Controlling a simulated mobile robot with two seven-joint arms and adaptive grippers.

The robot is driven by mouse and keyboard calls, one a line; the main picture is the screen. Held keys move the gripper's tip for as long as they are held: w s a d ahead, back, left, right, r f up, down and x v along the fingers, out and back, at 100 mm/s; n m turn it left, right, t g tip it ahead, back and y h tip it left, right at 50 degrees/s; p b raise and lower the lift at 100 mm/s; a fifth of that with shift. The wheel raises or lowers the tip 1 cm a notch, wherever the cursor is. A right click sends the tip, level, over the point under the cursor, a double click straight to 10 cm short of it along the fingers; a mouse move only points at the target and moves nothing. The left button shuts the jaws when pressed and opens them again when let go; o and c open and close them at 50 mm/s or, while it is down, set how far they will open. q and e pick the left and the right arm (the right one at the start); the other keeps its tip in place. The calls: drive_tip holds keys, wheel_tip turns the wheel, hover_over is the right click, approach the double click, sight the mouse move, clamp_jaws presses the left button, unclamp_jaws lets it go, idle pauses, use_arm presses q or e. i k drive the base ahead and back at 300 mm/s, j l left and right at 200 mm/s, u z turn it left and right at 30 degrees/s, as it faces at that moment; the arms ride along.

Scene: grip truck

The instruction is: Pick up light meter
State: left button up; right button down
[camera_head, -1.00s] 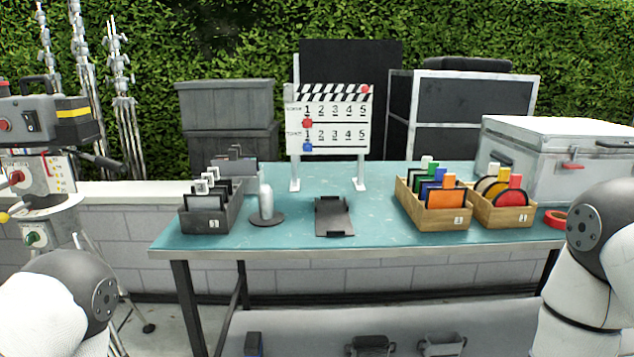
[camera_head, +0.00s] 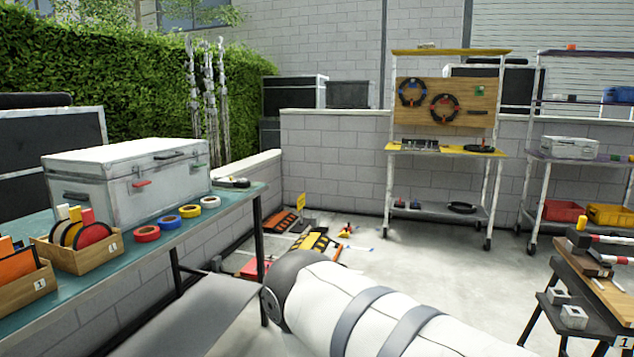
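I cannot pick out a light meter for certain in the head view. A small dark and pale object (camera_head: 232,183) lies at the far right end of the teal table (camera_head: 110,285), beyond the rolls of tape. It is too small to tell what it is. My white arm with grey bands crosses the bottom middle of the view. Neither of my grippers is in view.
A silver case (camera_head: 125,182) and several tape rolls (camera_head: 190,211) stand on the teal table. Wheeled shelves (camera_head: 445,150) stand at the back. A wooden bench (camera_head: 610,292) is at the right. Orange and yellow gear (camera_head: 312,243) lies on the floor; open floor lies between.

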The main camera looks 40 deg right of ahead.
sight(224, 181)
drive_tip(key=z, duration=0.8)
drive_tip(key=u, duration=1.7)
drive_tip(key=z, duration=1.7)
drive_tip(key=i+l+u, duration=0.4)
drive_tip(key=i+l, duration=0.2)
drive_tip(key=i+l+u, duration=0.2)
drive_tip(key=i+l, duration=0.15)
drive_tip(key=i+l+u, duration=0.2)
drive_tip(key=i+l, duration=0.2)
drive_tip(key=i+l+u, duration=0.2)
drive_tip(key=l, duration=0.3)
drive_tip(key=i+l+u, duration=0.2)
drive_tip(key=l, duration=0.3)
drive_tip(key=i+l+u, duration=0.25)
drive_tip(key=l, duration=0.3)
drive_tip(key=i+l+u, duration=0.2)
drive_tip(key=l, duration=0.35)
